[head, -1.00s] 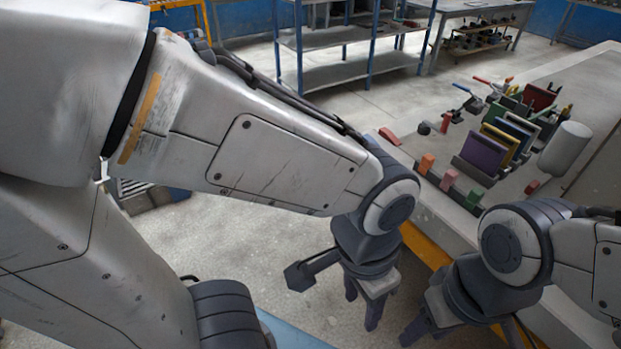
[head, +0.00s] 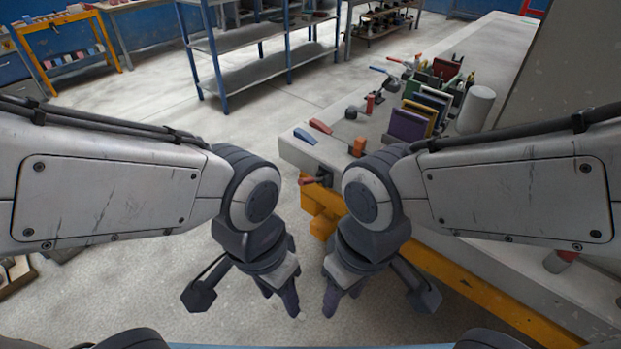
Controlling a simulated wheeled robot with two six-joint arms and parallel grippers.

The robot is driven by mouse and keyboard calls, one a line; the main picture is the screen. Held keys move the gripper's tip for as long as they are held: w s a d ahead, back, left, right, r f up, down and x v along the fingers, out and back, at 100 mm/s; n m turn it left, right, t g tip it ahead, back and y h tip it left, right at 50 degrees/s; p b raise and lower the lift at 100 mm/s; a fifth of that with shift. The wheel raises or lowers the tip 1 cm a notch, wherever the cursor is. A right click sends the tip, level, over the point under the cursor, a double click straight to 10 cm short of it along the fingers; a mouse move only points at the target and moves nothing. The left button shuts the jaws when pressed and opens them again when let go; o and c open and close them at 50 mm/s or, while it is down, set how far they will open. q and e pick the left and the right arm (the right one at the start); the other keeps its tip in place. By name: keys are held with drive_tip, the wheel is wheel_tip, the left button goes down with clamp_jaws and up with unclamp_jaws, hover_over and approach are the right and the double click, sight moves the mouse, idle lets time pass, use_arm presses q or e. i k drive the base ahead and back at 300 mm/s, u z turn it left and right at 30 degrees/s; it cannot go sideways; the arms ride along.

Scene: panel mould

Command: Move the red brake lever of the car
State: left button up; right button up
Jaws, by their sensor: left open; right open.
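Several red parts show at the grey table, and I cannot tell for sure which is the brake lever. A red-tipped lever (head: 308,181) on a dark mount sticks out from the table's near left end. A red wedge-shaped pedal (head: 320,126) lies on the tabletop just behind it. A thin red handle (head: 396,61) shows farther back. My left gripper (head: 280,301) is open and empty, pointing down over the floor in front of the table end. My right gripper (head: 341,303) is open and empty beside it, also pointing down. Neither touches anything.
The grey table (head: 480,192) has a yellow frame (head: 445,272) below its edge. On it stand a blue wedge (head: 305,136), an orange block (head: 359,146), coloured panels (head: 408,124) and a white cylinder (head: 476,108). Shelving (head: 262,62) stands behind.

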sight(305, 181)
drive_tip(key=u, duration=0.1)
drive_tip(key=k, duration=0.4)
drive_tip(key=z, duration=0.6)
drive_tip(key=i, duration=1.35)
drive_tip(key=u, duration=0.4)
